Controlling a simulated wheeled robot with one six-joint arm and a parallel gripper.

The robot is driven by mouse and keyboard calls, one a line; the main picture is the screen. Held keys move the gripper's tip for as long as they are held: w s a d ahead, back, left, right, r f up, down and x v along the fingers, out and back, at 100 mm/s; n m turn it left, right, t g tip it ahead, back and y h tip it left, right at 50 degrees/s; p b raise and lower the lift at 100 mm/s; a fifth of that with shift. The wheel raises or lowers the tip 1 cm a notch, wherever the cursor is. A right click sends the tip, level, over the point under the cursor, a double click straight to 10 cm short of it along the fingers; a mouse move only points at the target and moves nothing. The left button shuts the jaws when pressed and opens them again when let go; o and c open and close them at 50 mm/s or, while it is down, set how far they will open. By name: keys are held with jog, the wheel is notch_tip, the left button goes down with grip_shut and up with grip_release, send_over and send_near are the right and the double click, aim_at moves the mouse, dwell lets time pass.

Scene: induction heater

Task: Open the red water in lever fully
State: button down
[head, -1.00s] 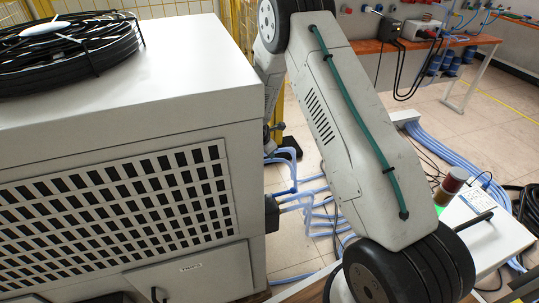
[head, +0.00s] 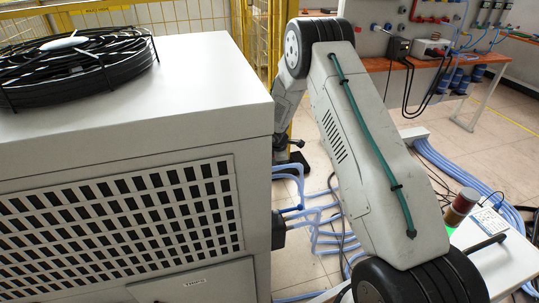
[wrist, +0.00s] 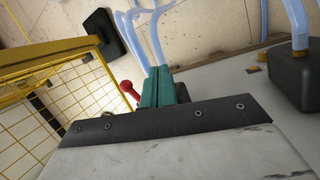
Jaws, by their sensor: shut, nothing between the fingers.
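The red lever (wrist: 128,89) shows in the wrist view as a rounded red knob on a short red stem, just left of my gripper. Its lower part is hidden behind the gripper's dark edge. My gripper (wrist: 162,82) has its two teal fingers together with nothing between them. The fingertips are beside the knob; I cannot tell whether they touch it. In the head view the red lever cannot be made out, and my gripper's fingers are not clearly visible behind the cabinet's corner.
A grey cabinet (head: 200,75) with a black cable coil (head: 75,65) fills the head view's left. Pale blue hoses (wrist: 150,30) run close beyond my fingers. A yellow mesh fence (wrist: 60,105) stands left in the wrist view. A dark block (wrist: 290,80) is at right.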

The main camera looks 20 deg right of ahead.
jog(key=w+a+r+m+t+y, duration=0.15)
jog(key=w+r+m+y, duration=0.35)
jog(key=w+m, duration=0.7)
notch_tip(320, 180, down, 9)
jog(key=n, duration=0.1)
jog(key=shift+h, duration=0.3)
jog(key=shift+w, duration=0.15)
